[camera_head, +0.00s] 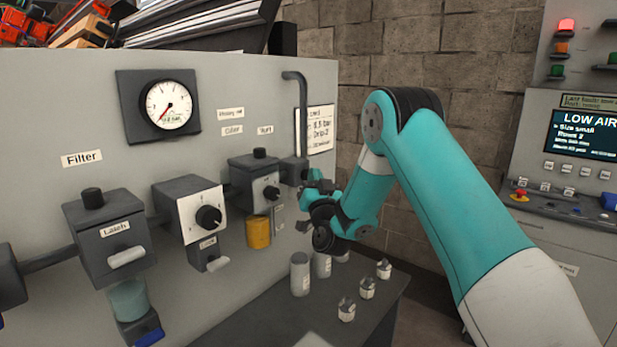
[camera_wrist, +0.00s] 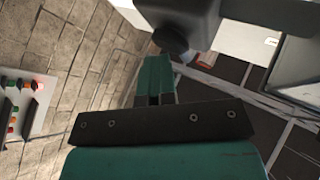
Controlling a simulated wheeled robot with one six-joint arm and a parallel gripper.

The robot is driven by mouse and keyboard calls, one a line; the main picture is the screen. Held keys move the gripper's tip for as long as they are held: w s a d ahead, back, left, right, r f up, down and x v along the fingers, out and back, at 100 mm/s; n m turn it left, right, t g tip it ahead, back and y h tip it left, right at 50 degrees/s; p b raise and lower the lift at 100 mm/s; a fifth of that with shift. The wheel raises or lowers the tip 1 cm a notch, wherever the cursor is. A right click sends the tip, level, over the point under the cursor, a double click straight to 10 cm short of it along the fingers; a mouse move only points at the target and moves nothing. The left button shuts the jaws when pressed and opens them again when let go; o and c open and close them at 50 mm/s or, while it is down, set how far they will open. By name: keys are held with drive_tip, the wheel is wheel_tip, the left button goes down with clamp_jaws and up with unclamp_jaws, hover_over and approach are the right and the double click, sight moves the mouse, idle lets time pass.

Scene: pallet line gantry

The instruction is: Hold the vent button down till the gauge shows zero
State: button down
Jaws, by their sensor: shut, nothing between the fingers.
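The round white gauge (camera_head: 168,104) sits in a dark square plate on the grey panel. Its red needle points to the lower left; its figures are too small to read. A label that seems to read Vent (camera_head: 265,129) is right of the gauge, above a grey unit with a dial (camera_head: 271,193). I cannot tell the vent button for certain; my gripper may hide it. My gripper (camera_head: 312,186) is at the right end of the unit row, below the bent pipe. In the wrist view its teal fingers (camera_wrist: 155,66) are shut, close to a dark block (camera_wrist: 182,18); contact is unclear.
The filter unit (camera_head: 105,240) and a regulator with a black knob (camera_head: 208,217) stand left along the panel. Grey canisters (camera_head: 300,274) and small bottles (camera_head: 346,309) stand on the dark bench below. A control console (camera_head: 580,140) showing LOW AIR is at right.

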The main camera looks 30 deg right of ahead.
idle(0.4)
drive_tip(key=shift+s+d+b, duration=0.3)
drive_tip(key=shift+s+b, duration=0.6)
drive_tip(key=shift+b, duration=0.45)
drive_tip(key=s+b, duration=0.1)
drive_tip(key=b, duration=0.1)
drive_tip(key=s+d+b, duration=0.1)
drive_tip(key=s+b, duration=0.2)
drive_tip(key=b, duration=0.1)
drive_tip(key=shift+s+d, duration=0.35)
drive_tip(key=shift+d, duration=0.05)
